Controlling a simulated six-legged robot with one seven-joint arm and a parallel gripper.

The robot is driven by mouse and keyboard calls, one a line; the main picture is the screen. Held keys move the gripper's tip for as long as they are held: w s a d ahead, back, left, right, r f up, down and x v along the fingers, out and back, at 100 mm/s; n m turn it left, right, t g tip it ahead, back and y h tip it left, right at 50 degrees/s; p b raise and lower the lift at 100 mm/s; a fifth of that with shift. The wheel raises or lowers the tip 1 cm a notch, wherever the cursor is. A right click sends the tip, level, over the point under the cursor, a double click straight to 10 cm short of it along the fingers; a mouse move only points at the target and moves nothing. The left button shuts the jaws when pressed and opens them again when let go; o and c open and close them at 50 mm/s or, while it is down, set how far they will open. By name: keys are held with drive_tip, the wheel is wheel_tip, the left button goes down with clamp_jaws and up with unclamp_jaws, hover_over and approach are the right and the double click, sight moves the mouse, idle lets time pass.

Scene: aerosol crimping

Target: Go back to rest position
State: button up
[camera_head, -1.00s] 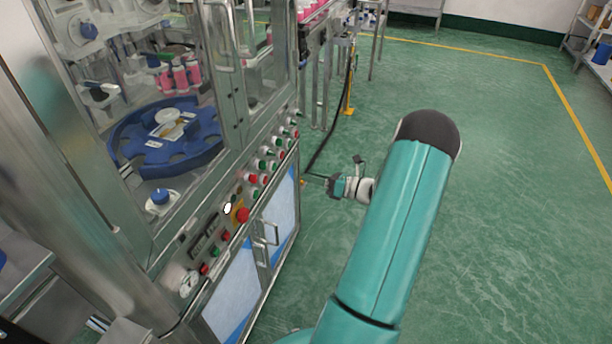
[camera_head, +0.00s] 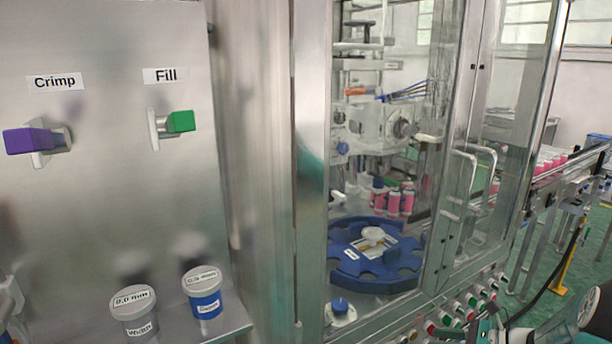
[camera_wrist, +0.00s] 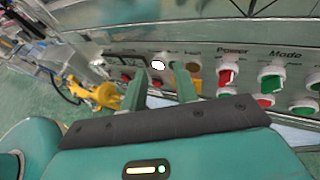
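My gripper (camera_wrist: 160,92) shows in the wrist view as two teal fingers with a clear gap between them, open and empty. It is in front of the machine's button panel (camera_wrist: 205,55), where a white lit button (camera_wrist: 158,64) shows beyond the gap. I cannot tell the exact distance to the panel. In the head view part of my arm shows at the lower right corner; the gripper's fingers are not clear there.
The glass-fronted machine (camera_head: 310,150) holds a blue rotary table (camera_head: 350,275) and pink cans (camera_head: 393,203). Left are the Crimp handle (camera_head: 35,140), the Fill handle (camera_head: 180,122) and labelled containers (camera_head: 203,300). A yellow conveyor post (camera_head: 565,268) stands right. Green floor (camera_head: 590,262) lies beyond.

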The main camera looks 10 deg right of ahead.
drive_tip(key=s+a+r+n+g+h, duration=0.2)
drive_tip(key=a+r+n+g, duration=0.15)
drive_tip(key=a+n, duration=0.45)
drive_tip(key=s+a+r+n+g+h, duration=0.25)
drive_tip(key=a+r+n, duration=0.25)
drive_tip(key=a, duration=0.5)
drive_tip(key=s+a+r+n+t+h, duration=0.2)
drive_tip(key=s+a+r+n+h, duration=0.3)
drive_tip(key=s+n, duration=0.6)
drive_tip(key=a+r+n, duration=0.2)
drive_tip(key=a+n, duration=0.1)
drive_tip(key=shift+n, duration=0.3)
drive_tip(key=shift+s+d+r+h, duration=0.1)
drive_tip(key=shift+h, duration=0.15)
